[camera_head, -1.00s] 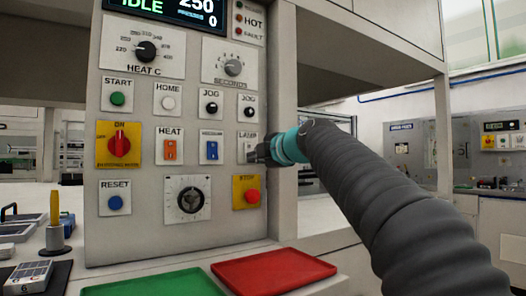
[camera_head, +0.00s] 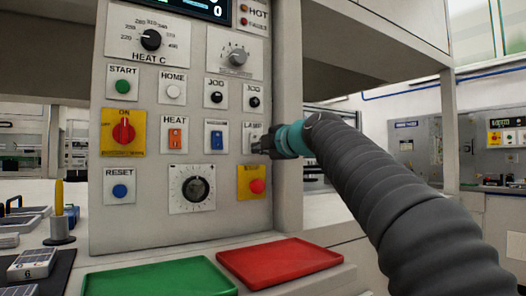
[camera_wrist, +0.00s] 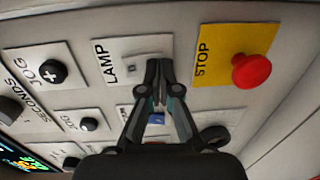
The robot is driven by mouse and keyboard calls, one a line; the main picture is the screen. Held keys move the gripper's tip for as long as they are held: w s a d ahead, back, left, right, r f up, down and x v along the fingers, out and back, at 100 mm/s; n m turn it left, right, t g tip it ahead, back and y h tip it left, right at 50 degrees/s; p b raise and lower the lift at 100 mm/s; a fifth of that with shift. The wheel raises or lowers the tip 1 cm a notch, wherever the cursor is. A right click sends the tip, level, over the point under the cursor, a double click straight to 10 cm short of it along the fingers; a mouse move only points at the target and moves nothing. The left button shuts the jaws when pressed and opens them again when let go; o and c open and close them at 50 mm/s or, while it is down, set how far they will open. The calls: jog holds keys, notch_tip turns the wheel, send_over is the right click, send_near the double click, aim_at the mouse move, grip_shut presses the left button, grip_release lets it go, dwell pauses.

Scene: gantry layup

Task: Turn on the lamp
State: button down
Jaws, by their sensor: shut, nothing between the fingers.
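The LAMP plate (camera_head: 252,128) is on the right side of the upright control panel, between the JOG knobs above and the STOP button below. My gripper (camera_head: 258,146) is in front of its lower part and hides the switch there. In the wrist view the white LAMP plate (camera_wrist: 108,64) shows a small grey switch (camera_wrist: 133,69). My gripper (camera_wrist: 158,66) is shut and empty, with its fingertips just right of the switch in that view. I cannot tell whether the tips touch the plate, or which way the switch is set.
The red STOP button (camera_head: 257,186) on its yellow plate sits close below my gripper. HEAT (camera_head: 175,137) and blue (camera_head: 217,140) rocker switches are to the left. A red tray (camera_head: 280,262) and a green tray (camera_head: 160,280) lie below the panel.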

jog(key=f+b+v, duration=0.2)
jog(key=b+v, duration=0.4)
jog(key=v, duration=0.7)
jog(key=shift+s+d+f, duration=0.2)
jog(key=shift+s+d, duration=0.05)
